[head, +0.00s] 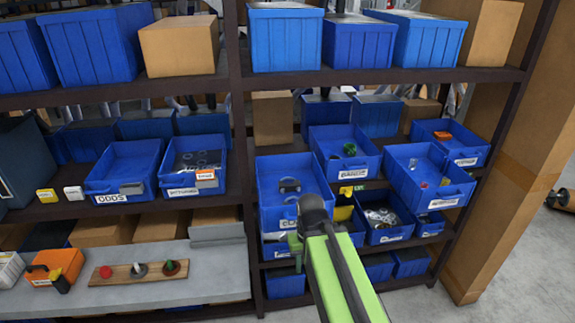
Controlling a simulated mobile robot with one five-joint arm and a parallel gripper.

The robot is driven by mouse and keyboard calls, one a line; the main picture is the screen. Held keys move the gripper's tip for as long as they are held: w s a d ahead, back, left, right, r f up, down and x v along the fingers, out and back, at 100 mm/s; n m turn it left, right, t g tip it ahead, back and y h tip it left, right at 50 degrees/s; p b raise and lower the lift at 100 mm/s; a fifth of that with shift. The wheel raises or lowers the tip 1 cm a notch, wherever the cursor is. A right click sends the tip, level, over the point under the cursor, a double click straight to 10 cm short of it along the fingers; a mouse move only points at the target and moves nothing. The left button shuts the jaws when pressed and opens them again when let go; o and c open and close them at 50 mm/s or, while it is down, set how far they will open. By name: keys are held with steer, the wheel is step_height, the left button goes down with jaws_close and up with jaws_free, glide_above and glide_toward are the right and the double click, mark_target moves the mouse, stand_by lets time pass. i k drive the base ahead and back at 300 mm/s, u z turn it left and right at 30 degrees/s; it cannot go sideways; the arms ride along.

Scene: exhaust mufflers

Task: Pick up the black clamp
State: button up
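A small dark ring-like object (290,184), which may be the black clamp, lies in a blue bin (268,172) on the middle shelf. It is too small to be certain of its shape. The bin's front label is partly covered by my arm and seems to begin with "CL". My green arm rises from the lower edge, and my gripper (297,245) is at its far end, in front of this bin and lower in the picture than the dark object. Its fingers do not show clearly, and I see nothing held.
Blue bins of loose parts stand left and right, including one labelled ODDS (125,168). A dark shelf upright (243,140) stands just left of the bin. A grey bench (185,270) at lower left bears an orange case (60,262) and a wooden board.

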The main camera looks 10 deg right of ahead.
mark_target(296, 186)
steer(key=u, duration=3.55)
steer(key=i, duration=0.1)
steer(key=z, duration=1.7)
steer(key=k, duration=0.15)
steer(key=u, duration=1.3)
steer(key=k, duration=1.3)
steer(key=z, duration=1.45)
steer(key=i, duration=1.05)
steer(key=u, duration=0.1)
